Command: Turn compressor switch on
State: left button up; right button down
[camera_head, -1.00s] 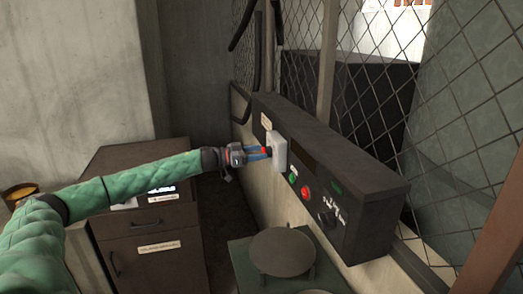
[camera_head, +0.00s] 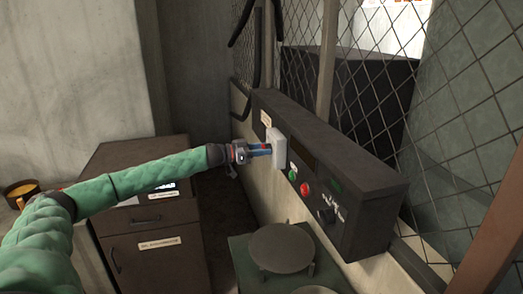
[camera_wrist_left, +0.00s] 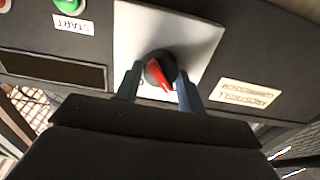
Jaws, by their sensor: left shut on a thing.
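The compressor switch is a black round knob (camera_wrist_left: 156,66) with a red pointer, on a white square plate (camera_wrist_left: 200,35) in the left wrist view. Its pointer aims down and slightly right there. My left gripper (camera_wrist_left: 158,85) has its blue fingers on either side of the knob and is shut on it. In the head view the left gripper (camera_head: 267,149) reaches the white plate (camera_head: 279,157) on the dark control panel (camera_head: 330,165); the knob is mostly hidden by the fingers. My right gripper is not in view.
A green button (camera_head: 293,174), a red button (camera_head: 305,189) and a black selector (camera_head: 326,215) sit right of the switch plate. A round-topped stand (camera_head: 283,248) is below the panel. A drawer cabinet (camera_head: 160,250) is under my left arm. Wire mesh rises behind.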

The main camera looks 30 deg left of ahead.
pick_arm(q)
jog(key=shift+s+d+f+m+b, duration=0.1)
jog(key=shift+m+b, duration=1.35)
jog(key=shift+m, duration=1.55)
jog(key=shift+f+m+b, duration=0.1)
jog(key=shift+m+b, duration=1.35)
jog(key=shift+m, duration=1.55)
jog(key=shift+s+d+f+m+b, duration=0.1)
jog(key=shift+m+b, duration=1.35)
jog(key=shift+m, duration=1.55)
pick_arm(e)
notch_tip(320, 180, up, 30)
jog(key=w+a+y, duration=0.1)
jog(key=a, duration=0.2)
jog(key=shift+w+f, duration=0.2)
pick_arm(q)
jog(key=o, duration=1)
jog(key=shift+c, duration=0.2)
jog(key=shift+a, duration=0.15)
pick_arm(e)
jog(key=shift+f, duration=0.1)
